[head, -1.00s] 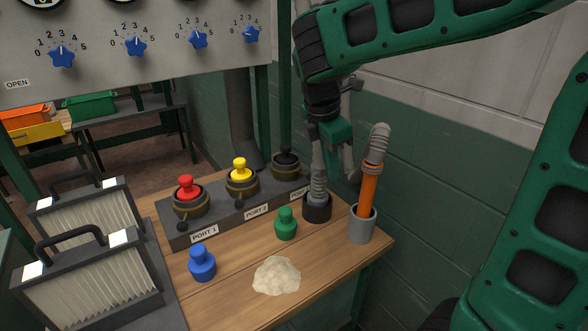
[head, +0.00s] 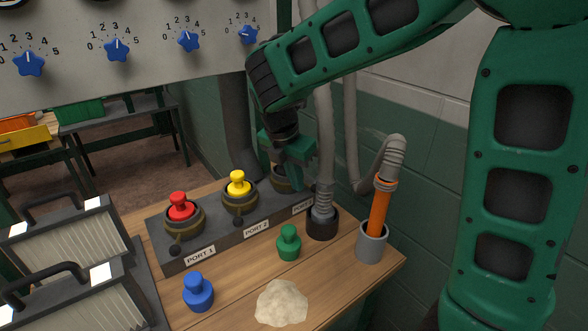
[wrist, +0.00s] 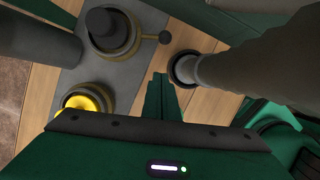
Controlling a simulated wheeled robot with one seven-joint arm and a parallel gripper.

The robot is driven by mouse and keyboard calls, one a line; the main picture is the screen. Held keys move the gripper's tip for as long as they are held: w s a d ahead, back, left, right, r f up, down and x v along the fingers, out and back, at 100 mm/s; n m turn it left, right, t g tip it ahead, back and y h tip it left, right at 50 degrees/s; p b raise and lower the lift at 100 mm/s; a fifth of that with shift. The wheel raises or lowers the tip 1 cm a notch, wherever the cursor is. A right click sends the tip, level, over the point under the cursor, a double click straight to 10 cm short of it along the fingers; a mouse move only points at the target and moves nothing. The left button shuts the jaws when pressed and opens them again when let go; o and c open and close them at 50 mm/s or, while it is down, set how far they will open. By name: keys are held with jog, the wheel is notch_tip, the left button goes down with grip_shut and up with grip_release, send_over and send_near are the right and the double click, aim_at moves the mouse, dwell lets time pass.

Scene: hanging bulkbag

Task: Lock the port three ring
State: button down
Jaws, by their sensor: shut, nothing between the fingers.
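The port three ring (head: 280,183) is a dark brass collar at the right end of the grey port block (head: 165,250). It is partly hidden by my gripper in the head view. My gripper (head: 297,184) is shut and empty, pointing down beside port three. In the wrist view its closed fingertips (wrist: 160,78) are below and apart from the knob.
A black socket with a grey hose (head: 322,222) stands close right of my gripper. Red (head: 180,208) and yellow (head: 238,184) plugs sit in ports one and two. Green (head: 288,243) and blue (head: 198,292) plugs, a powder pile (head: 282,303) and an orange wand (head: 379,208) occupy the table.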

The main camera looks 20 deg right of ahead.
aim_at(309, 186)
jog(key=w+d+f, duration=0.2)
jog(key=d+f, duration=0.2)
jog(key=shift+w, duration=0.35)
jog(key=shift+a, duration=0.1)
